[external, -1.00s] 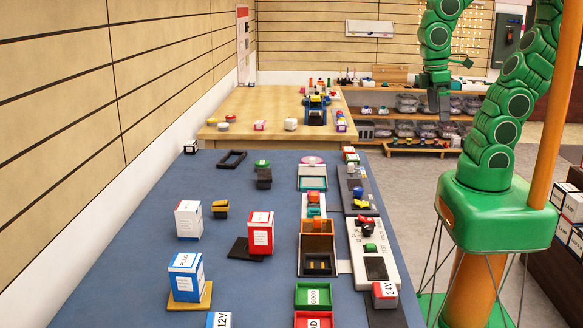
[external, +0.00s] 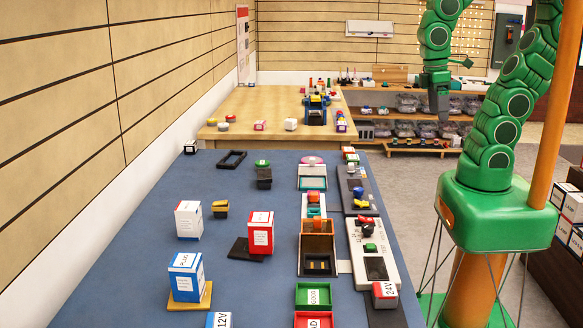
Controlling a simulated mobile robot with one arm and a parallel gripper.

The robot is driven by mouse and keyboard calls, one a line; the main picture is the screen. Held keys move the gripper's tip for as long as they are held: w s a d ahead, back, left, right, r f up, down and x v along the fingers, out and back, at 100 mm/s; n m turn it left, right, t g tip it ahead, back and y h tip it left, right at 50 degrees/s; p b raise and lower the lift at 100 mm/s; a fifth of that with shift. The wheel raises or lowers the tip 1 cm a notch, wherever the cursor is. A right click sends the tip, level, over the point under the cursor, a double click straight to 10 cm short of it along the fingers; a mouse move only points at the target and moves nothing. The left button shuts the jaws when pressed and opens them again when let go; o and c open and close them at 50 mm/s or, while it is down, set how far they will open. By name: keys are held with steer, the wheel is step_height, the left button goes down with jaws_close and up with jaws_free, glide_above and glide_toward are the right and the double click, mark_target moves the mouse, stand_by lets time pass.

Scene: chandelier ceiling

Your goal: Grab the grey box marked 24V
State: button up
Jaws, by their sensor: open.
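The box marked 24V (external: 384,295) is grey with a red part on top and a white label on its side. It sits near the right edge of the blue table (external: 130,270), at the near end, on or against a dark flat piece (external: 388,316). My gripper (external: 440,108) hangs from the green arm, well beyond and above the box, in front of the far shelves. It points down and is far from the box. It is open, with nothing visible in it. Its fingertips are small in this view.
A grey panel with switches (external: 385,245) lies just behind the 24V box. Green (external: 313,296) and red (external: 313,319) trays stand to its left. A 12V box (external: 218,320) is at the near edge. White, red and blue boxes stand further left.

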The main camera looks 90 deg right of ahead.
steer(key=w+a+f+m+g+y, duration=0.15)
steer(key=w+a+y, duration=0.25)
steer(key=a, duration=0.5)
steer(key=w+a+f+m+y, duration=0.2)
steer(key=w+a+f+y, duration=0.15)
steer(key=a, duration=0.65)
steer(key=w+a+f+m+g+y, duration=0.15)
steer(key=w+a+y, duration=0.25)
steer(key=a, duration=0.5)
steer(key=w+a+f+m+t+y, duration=0.2)
steer(key=w+a+f+m+t, duration=0.1)
steer(key=w+a+f+m, duration=0.3)
steer(key=m+t, duration=0.2)
steer(key=m, duration=0.5)
glide_toward(384, 284)
steer(key=shift+a, duration=0.15)
steer(key=shift+x, duration=1.25)
steer(key=shift+f, duration=0.15)
steer(key=shift+x, duration=2.65)
